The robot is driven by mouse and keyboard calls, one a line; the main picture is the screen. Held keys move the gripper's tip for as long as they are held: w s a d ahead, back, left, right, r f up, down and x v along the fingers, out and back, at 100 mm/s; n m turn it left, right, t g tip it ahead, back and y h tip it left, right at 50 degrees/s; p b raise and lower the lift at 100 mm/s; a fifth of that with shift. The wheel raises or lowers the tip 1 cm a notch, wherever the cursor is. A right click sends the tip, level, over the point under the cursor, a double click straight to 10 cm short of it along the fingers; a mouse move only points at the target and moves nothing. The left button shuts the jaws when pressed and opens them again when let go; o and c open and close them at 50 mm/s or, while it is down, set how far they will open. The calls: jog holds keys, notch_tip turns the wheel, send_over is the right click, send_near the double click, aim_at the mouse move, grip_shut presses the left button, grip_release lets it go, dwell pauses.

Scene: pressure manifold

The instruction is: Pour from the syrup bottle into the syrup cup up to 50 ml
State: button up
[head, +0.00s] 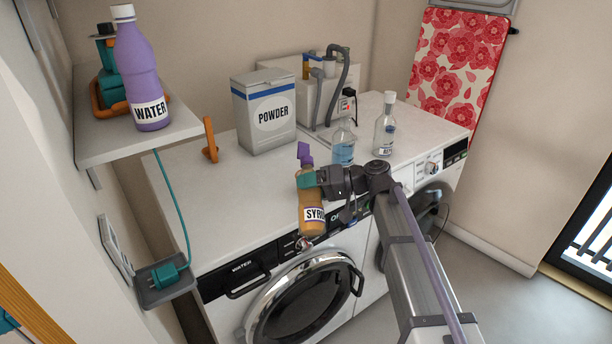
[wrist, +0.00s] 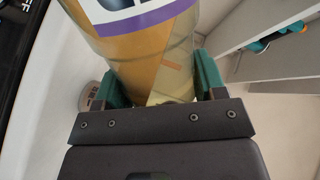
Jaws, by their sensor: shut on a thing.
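The syrup bottle (head: 312,215) holds amber liquid and has a purple cap piece at its top and a label reading "SYR". It looks about upright, in front of the washer's front top edge in the head view. My gripper (head: 306,180) is shut around its upper body with teal fingers. In the wrist view the bottle (wrist: 150,60) fills the space between the fingers (wrist: 155,85). A small round beige thing with dark print (wrist: 89,96) shows left of the fingers there; it may be the syrup cup, but I cannot tell. I cannot make out the cup in the head view.
A powder box (head: 264,112), a clear blue-tinted bottle (head: 343,147) and another clear bottle (head: 385,130) stand on the white top (head: 200,200). A purple water bottle (head: 143,75) stands on the left shelf (head: 95,150).

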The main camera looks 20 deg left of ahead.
jog(key=shift+s+f+m, duration=0.1)
jog(key=shift+f+m, duration=0.15)
jog(key=shift+m, duration=0.25)
dwell(1.2)
